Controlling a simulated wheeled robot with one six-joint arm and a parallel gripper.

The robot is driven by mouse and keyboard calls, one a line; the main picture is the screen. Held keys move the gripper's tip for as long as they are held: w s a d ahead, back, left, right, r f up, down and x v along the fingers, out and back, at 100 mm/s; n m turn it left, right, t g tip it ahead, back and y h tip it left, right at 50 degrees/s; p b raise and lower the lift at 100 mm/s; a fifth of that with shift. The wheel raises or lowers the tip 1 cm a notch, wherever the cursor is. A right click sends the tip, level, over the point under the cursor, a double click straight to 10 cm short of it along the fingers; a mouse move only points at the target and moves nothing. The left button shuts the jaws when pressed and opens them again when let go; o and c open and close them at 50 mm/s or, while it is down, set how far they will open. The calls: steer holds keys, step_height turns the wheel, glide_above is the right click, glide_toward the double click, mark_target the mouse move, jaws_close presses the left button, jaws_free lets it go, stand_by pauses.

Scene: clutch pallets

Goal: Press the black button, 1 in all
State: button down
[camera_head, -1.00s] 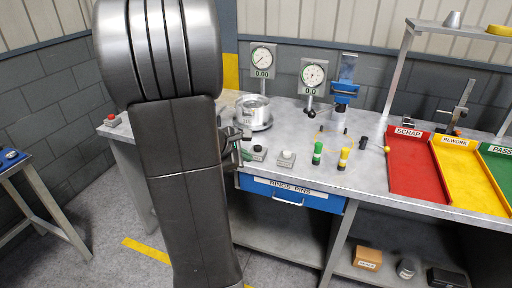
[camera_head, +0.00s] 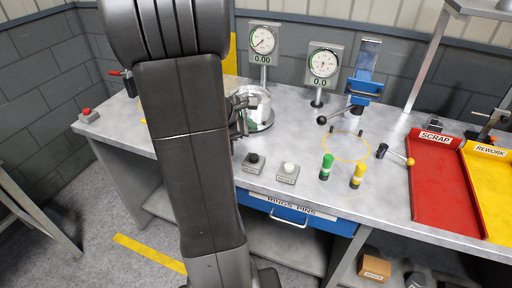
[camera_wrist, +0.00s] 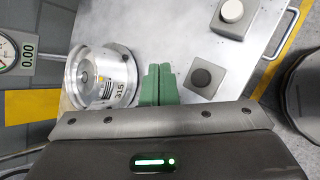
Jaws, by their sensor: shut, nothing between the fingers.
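The black button (camera_head: 253,158) sits on a small grey box near the front edge of the bench. In the wrist view the black button (camera_wrist: 201,77) lies to the right of my fingertips, apart from them. My gripper (camera_wrist: 159,70) shows two green fingers, shut together with nothing between them. In the head view my gripper (camera_head: 240,116) is partly hidden behind my arm, above the bench and behind the black button. A similar box with a white button (camera_head: 289,167) stands just right of the black one.
A metal cylinder marked 315 (camera_wrist: 102,77) stands close left of my fingers on a round base. Green (camera_head: 326,167) and yellow (camera_head: 357,176) pegs stand right of the buttons. A red button box (camera_head: 88,115) is at the far left. Dial gauges (camera_head: 264,42) stand at the back.

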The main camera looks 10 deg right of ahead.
steer(key=shift+s+a, duration=0.1)
steer(key=shift+s, duration=0.1)
steer(key=b, duration=0.6)
glide_above(251, 158)
step_height(251, 158, down, 8)
steer(key=shift+r, duration=0.25)
steer(key=shift+f+b, duration=0.65)
steer(key=shift+b, duration=0.1)
steer(key=shift+f, duration=0.1)
stand_by(1.1)
steer(key=shift+f+b, duration=0.3)
steer(key=shift+b, duration=0.25)
